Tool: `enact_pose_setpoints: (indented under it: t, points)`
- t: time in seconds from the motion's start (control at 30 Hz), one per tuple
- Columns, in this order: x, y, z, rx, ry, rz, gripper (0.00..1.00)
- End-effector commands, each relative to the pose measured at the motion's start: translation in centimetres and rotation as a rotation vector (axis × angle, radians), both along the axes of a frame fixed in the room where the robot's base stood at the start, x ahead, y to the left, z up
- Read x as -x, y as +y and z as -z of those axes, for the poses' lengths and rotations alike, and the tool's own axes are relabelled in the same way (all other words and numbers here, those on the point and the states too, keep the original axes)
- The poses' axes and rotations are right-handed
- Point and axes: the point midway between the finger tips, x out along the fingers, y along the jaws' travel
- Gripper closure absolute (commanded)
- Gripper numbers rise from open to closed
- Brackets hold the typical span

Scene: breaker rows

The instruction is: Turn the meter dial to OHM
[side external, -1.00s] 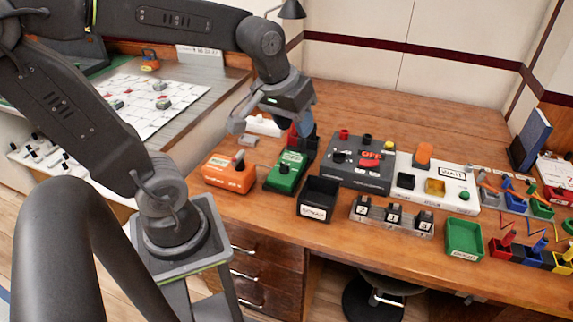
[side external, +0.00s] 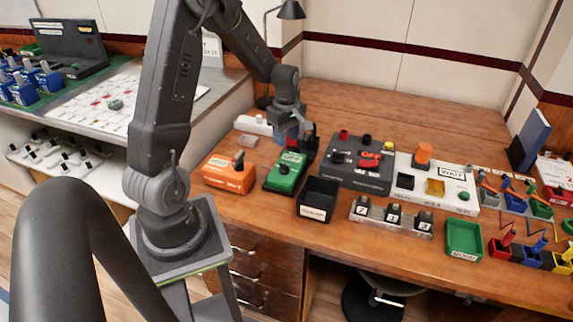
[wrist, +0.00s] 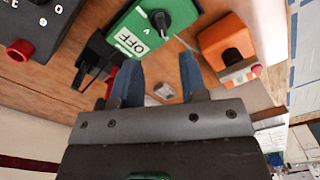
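A dark grey box (side external: 345,178), which looks like the meter, stands on the bench with a red piece marked OFF (side external: 369,161) on top. A dark round knob (side external: 338,157) sits on its left part; its pointing direction is too small to read. Part of this box (wrist: 45,20) shows at the upper left of the wrist view. My gripper (wrist: 157,78) is open and empty, its two blue fingers apart. In the side view my gripper (side external: 292,132) hangs behind the green box, left of the grey box and clear of it.
A green box (side external: 276,180) with a black knob (wrist: 160,19) and an OFF label stands left of the grey box. An orange box (side external: 228,183), black tray (side external: 302,208), numbered block (side external: 372,222) and white box (side external: 470,184) stand around. The bench behind is clear.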

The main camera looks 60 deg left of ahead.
Motion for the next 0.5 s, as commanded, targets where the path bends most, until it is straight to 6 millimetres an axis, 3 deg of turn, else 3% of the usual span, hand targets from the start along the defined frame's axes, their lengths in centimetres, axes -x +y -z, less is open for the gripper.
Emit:
enact_pose_setpoints:
  t: [0.3,0.5]
  points:
    - [0.0,-0.1,6.7,0.003,0.003,0.003,0.61]
    - [0.0,-0.1,9.5,0.001,0.002,0.003,0.61]
